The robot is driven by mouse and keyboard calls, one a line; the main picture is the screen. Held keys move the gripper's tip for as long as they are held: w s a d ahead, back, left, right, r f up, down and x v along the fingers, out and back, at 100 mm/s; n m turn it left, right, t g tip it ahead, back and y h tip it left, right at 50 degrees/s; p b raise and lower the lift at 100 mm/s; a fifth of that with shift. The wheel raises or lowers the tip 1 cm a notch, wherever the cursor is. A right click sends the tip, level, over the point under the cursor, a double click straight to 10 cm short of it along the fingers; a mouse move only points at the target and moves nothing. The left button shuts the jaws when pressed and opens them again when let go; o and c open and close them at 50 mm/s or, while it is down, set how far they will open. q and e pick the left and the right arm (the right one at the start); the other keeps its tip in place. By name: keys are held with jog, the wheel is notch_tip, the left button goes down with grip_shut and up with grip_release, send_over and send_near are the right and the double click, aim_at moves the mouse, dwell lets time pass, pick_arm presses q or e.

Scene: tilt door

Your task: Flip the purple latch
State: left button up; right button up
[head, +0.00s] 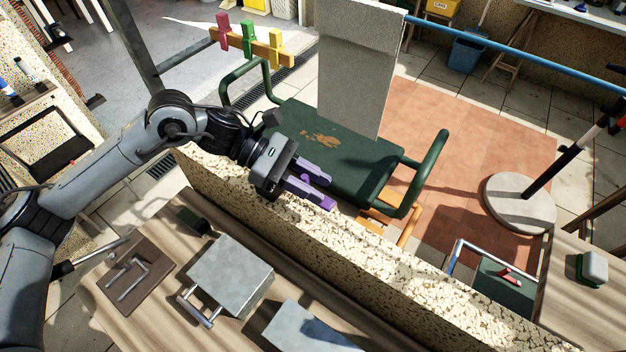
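My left gripper (331,192) reaches in from the left, above the speckled wall ledge and the near edge of the green seat. Its two purple fingers are apart, with a narrow gap and nothing visible between them. I cannot make out a separate purple latch. Pink (222,35), green (248,44) and yellow (275,48) cross-shaped pieces stand on an orange bar (262,50) at the upper left, well away from the gripper. My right gripper is not in view.
A green seat with tube arms (335,150) lies beyond the speckled ledge (400,285). A grey upright panel (355,85) stands behind it. Grey metal blocks (230,275) sit on the wooden bench in front. A blue rail (520,55) crosses the upper right.

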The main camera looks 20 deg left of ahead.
pick_arm(q)
jog(key=shift+o, duration=0.8)
jog(key=shift+a, duration=0.15)
jog(key=v, duration=1)
jog(key=shift+a+r, duration=0.15)
jog(key=shift+a, duration=0.15)
